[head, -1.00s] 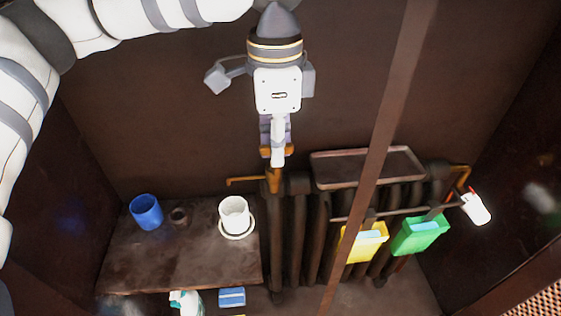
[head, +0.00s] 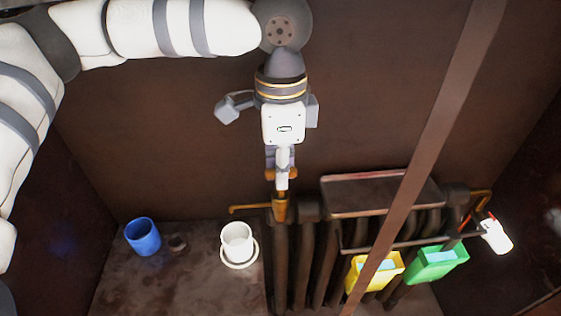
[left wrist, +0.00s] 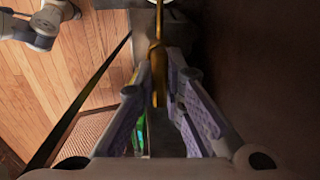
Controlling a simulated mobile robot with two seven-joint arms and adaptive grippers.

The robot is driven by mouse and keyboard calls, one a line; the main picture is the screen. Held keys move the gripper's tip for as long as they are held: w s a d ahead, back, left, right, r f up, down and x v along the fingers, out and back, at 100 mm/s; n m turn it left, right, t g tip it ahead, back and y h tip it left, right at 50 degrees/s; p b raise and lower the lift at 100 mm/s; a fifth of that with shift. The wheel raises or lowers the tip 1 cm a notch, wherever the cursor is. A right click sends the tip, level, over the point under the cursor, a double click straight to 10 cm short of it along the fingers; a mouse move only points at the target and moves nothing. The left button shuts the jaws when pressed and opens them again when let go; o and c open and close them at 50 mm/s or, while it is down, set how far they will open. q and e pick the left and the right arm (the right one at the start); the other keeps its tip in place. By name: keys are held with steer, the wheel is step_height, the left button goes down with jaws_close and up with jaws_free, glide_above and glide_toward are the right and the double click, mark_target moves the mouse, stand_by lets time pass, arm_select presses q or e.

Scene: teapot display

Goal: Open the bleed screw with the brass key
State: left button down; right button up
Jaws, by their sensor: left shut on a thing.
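My left gripper (head: 282,180) points down above the left end of the dark radiator (head: 304,260). It is shut on the brass key (head: 281,208), whose lower end reaches down to the radiator's top left corner. In the left wrist view the key (left wrist: 158,78) runs between the two fingers (left wrist: 160,70). The bleed screw cannot be made out; the key and gripper cover that spot. I cannot tell whether the key is seated on it. My right gripper is not in view.
A brass pipe (head: 248,208) sticks out left of the key. A tray (head: 380,194) sits on the radiator; yellow (head: 391,268) and green (head: 437,262) containers hang in front. A slanted post (head: 430,130) crosses the view.

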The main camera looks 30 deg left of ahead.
arm_select(q)
steer(key=shift+p, duration=0.35)
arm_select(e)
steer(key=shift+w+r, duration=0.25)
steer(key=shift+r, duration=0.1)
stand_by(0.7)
arm_select(q)
steer(key=shift+f, duration=0.75)
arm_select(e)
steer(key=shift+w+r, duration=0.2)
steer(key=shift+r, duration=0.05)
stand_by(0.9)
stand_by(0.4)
arm_select(q)
steer(key=shift+r+n+p, duration=0.15)
steer(key=shift+n+p, duration=0.25)
steer(key=shift+p, duration=0.3)
steer(key=shift+n+p, duration=0.7)
steer(key=shift+n, duration=0.2)
steer(key=shift+n+p, duration=0.7)
steer(key=shift+n, duration=0.3)
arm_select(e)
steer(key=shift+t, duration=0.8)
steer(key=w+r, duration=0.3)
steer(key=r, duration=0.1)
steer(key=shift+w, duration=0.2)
arm_select(q)
steer(key=shift+n, duration=0.3)
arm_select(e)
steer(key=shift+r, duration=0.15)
